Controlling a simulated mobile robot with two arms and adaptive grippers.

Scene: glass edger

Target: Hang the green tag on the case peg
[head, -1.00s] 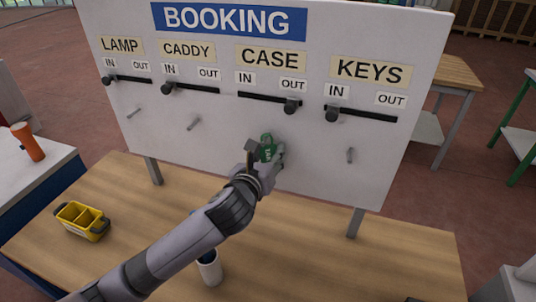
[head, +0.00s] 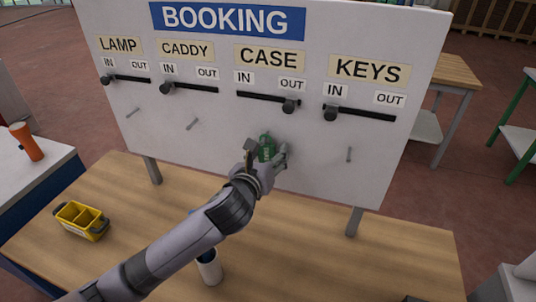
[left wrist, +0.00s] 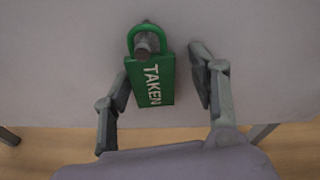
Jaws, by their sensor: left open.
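The green tag (left wrist: 153,82), marked TAKEN, hangs against the white board in the left wrist view. Its loop is around the grey case peg (left wrist: 143,45), whose end shows inside the loop. In the head view the tag (head: 266,148) is below the CASE label (head: 269,57), partly covered by my gripper; the peg is not clear there. My left gripper (head: 267,152) is open, with its fingers (left wrist: 165,88) on either side of the tag. The left finger is close to the tag's edge; I cannot tell if it touches. The right finger stands apart. My right gripper is not in view.
The booking board (head: 320,170) stands on the wooden table (head: 140,220). Bare pegs show under LAMP, CADDY and KEYS. The CASE slider knob (head: 289,106) is at OUT. A yellow caddy (head: 81,221) and a white cup (head: 209,268) stand on the table.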

